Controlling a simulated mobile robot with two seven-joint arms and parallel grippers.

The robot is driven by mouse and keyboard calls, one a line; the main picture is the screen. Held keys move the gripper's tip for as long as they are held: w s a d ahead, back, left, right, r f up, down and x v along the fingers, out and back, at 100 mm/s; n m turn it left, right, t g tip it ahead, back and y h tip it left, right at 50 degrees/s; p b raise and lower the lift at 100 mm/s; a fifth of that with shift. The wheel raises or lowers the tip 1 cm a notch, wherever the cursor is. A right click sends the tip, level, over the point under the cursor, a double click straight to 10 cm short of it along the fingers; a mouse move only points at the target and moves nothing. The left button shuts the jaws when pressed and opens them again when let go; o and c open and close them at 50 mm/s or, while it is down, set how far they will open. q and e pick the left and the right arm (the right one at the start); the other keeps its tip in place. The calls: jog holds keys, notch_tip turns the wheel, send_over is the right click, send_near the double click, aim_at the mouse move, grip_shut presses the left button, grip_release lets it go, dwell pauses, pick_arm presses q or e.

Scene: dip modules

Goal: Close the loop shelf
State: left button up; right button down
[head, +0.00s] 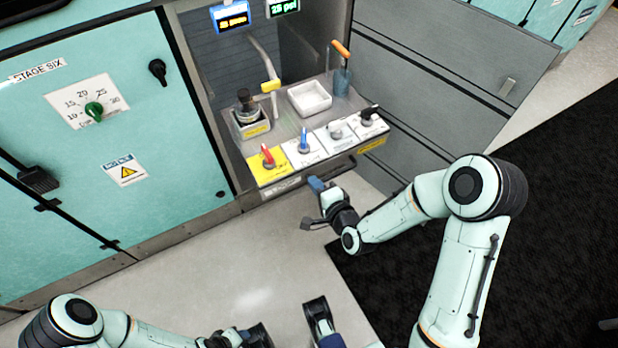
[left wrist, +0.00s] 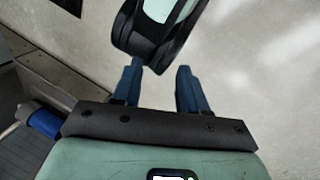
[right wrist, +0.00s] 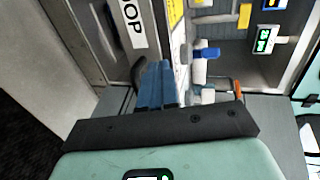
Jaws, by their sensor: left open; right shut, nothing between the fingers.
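The loop shelf (head: 287,127) is pulled out of the cabinet bay, with its front edge towards me in the head view. The right wrist view shows part of its front label (right wrist: 132,22), reading "OOP". My right gripper (head: 316,186) is shut and empty, right in front of the shelf's front edge and dark handle bar (head: 342,170). Its blue fingers (right wrist: 158,72) point at the front in the right wrist view. I cannot tell if they touch it. My left gripper (left wrist: 159,68) is open and empty, low and away from the shelf, over the floor.
The shelf carries a dark-topped bottle (head: 246,104), a white tray (head: 310,98), an orange-handled tool (head: 342,72) and a row of coloured levers (head: 303,142). A grey door (head: 440,85) stands open on the right. A teal cabinet panel (head: 100,130) is on the left.

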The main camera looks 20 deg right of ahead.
aim_at(304, 169)
jog(key=shift+w+a+r, duration=0.1)
jog(key=shift+w, duration=1.55)
jog(key=shift+w, duration=0.1)
